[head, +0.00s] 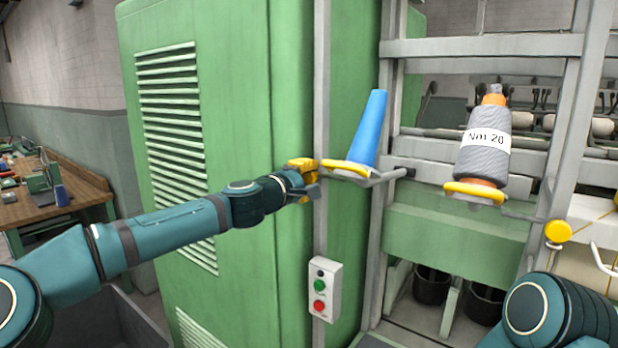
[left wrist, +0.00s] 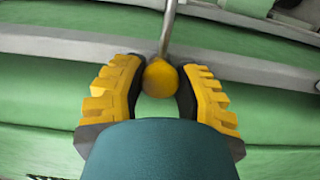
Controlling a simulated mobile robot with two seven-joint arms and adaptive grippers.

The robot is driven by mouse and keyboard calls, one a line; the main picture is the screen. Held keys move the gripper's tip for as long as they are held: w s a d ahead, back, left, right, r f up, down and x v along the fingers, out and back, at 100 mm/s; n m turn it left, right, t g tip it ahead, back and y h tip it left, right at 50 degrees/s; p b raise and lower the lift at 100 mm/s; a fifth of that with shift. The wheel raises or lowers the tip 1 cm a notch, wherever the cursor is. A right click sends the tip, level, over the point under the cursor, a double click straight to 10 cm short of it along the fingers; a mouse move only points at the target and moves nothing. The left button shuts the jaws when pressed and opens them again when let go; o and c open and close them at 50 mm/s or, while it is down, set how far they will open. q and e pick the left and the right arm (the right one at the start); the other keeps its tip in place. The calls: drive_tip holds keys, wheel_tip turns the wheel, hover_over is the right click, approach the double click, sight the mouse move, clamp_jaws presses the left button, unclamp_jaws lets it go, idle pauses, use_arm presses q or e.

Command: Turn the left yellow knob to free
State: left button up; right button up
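The left yellow knob (left wrist: 160,78) shows in the left wrist view as a round ball on the end of a thin metal rod. My left gripper (head: 306,172) is at it, one yellow finger on each side. In the left wrist view the dark pads of my left gripper (left wrist: 161,84) appear to touch the knob on both sides. In the head view the fingers hide this knob. A blue cone (head: 369,130) stands tilted on a yellow disc (head: 348,167) beside the gripper. My right gripper is out of view.
A grey yarn bobbin labelled "Nm 20" (head: 482,150) sits on another yellow disc (head: 474,191). A second yellow knob (head: 558,231) is at the right. A green cabinet (head: 230,130) stands behind my left arm. A button box (head: 324,289) is below the gripper.

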use_arm(q)
clamp_jaws()
drive_tip(key=m+b, duration=0.2)
drive_tip(key=shift+f+m, duration=0.1)
drive_tip(key=shift+m, duration=0.3)
drive_tip(key=shift+m+b, duration=0.6)
drive_tip(key=shift+m, duration=0.1)
drive_tip(key=o, duration=0.9)
unclamp_jaws()
